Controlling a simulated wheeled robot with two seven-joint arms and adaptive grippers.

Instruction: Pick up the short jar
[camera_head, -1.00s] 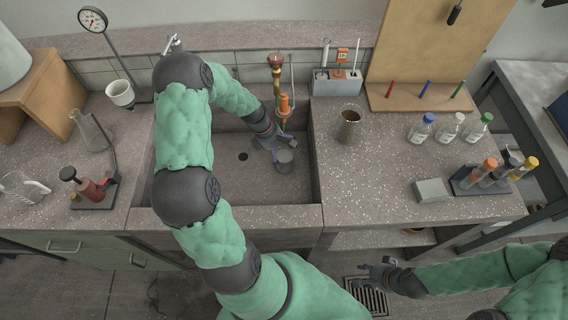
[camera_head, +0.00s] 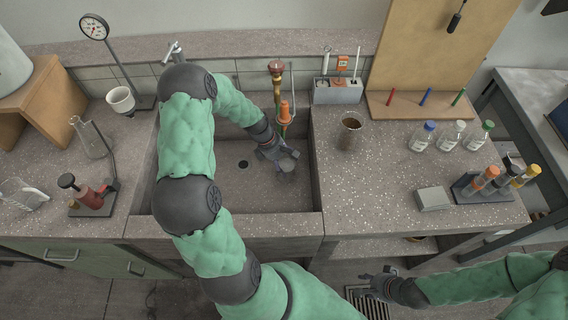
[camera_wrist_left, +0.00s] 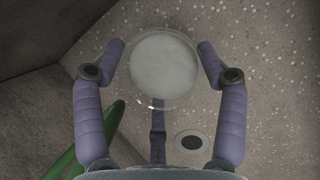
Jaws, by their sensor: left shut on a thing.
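The short jar (camera_head: 287,165) is a small clear glass vessel inside the stone sink, right of the dark drain. In the left wrist view the jar (camera_wrist_left: 164,70) shows from above as a pale round disc between two purple fingers. My left gripper (camera_head: 280,154) reaches down into the sink and is shut on the jar, one finger on each side; its fingers also show in the left wrist view (camera_wrist_left: 160,52). I cannot tell whether the jar touches the sink floor. My right gripper (camera_head: 366,284) is open and empty, low in front of the bench.
The sink's front wall (camera_head: 285,224) and right edge bound the jar. A brass tap with an orange part (camera_head: 285,110) stands just behind my left gripper.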

